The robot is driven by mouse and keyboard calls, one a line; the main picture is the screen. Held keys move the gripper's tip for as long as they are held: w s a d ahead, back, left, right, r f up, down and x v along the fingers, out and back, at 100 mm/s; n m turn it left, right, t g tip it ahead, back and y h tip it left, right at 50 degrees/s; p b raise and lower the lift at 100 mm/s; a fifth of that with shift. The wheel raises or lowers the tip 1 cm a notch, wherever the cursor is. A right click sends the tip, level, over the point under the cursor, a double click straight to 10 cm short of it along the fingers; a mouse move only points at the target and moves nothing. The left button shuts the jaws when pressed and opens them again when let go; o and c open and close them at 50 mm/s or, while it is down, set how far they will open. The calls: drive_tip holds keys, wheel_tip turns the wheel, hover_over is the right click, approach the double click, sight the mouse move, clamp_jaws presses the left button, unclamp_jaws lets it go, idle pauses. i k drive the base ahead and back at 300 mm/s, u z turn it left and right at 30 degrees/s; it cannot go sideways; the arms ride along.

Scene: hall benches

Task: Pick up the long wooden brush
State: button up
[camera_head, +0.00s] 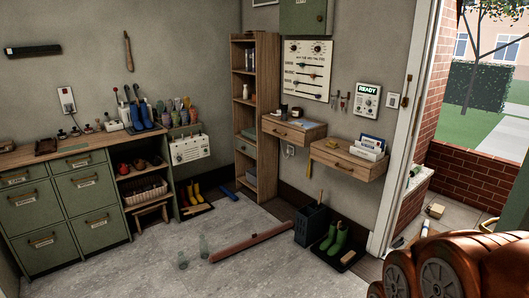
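A long, slim wooden implement (128,51) hangs upright on the grey wall at the upper left, above the green cabinets. It has a narrow top and a wider lower part, and looks like the long wooden brush, though bristles cannot be made out. Nothing of mine is near it. My gripper's fingers are not in view. A large glossy orange-brown body with grey discs, likely part of my arm, fills the lower right corner.
A reddish-brown beam (251,242) lies across the floor, with clear glass-like vessels (183,260) beside it. Green boots (335,239) stand on a tray by the doorway. The green drawer cabinet (65,205) stands below the implement. The foreground floor is mostly clear.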

sight(349, 256)
drive_tip(key=u, duration=0.55)
drive_tip(key=i, duration=2.9)
drive_tip(key=z, duration=1.2)
drive_tip(key=i, duration=0.55)
drive_tip(key=z, duration=0.45)
